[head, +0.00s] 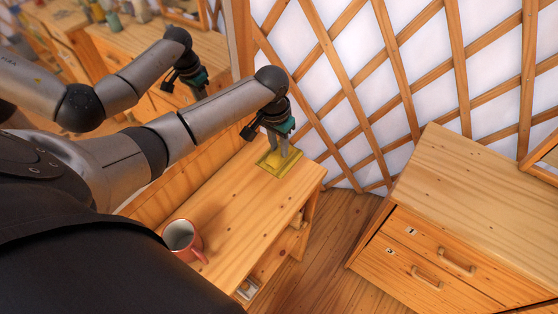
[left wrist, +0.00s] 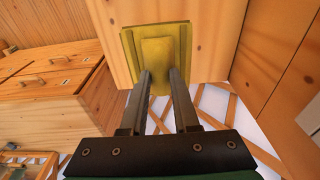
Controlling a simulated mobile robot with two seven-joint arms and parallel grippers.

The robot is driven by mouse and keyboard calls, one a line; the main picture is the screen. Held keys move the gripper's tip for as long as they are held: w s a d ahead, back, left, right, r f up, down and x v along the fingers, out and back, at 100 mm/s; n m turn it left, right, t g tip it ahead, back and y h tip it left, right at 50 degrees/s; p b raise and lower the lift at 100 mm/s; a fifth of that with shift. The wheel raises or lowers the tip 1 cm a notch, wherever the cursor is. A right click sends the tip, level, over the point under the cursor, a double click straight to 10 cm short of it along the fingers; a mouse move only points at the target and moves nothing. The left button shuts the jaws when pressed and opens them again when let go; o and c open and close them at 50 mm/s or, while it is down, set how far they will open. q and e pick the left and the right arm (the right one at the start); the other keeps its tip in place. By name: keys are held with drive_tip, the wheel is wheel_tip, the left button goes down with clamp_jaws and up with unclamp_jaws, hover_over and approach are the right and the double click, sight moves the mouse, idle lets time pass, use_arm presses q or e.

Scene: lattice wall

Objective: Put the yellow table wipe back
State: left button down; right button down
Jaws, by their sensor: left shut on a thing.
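The yellow table wipe (head: 278,158) is a small, lighter yellow block at the far end of a wooden table (head: 236,200). It is over a flat, darker yellow square tray (head: 267,169). My left gripper (head: 284,152) points down and is shut on the wipe. In the left wrist view the wipe (left wrist: 158,50) shows at the fingertips (left wrist: 162,72), in front of the middle of the yellow square (left wrist: 130,45). I cannot tell whether the wipe touches the tray. My right gripper is not in view.
A red mug (head: 183,240) stands at the table's near end, with bare table between it and the tray. A lattice wall (head: 350,80) rises behind. A drawer cabinet (head: 450,230) stands right, across a floor gap. At upper left, what looks like a mirror reflects my arm.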

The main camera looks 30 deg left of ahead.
sight(279, 161)
use_arm(q)
drive_tip(key=shift+f, duration=0.9)
drive_tip(key=shift+f+b, duration=0.35)
drive_tip(key=shift+f, duration=1.8)
drive_tip(key=c, duration=0.7)
unclamp_jaws()
drive_tip(key=shift+o, duration=0.2)
drive_tip(key=r, duration=0.4)
drive_tip(key=s+r, duration=0.1)
drive_tip(key=r, duration=0.3)
drive_tip(key=r+p, duration=0.1)
drive_tip(key=r, duration=0.3)
drive_tip(key=shift+s, duration=0.25)
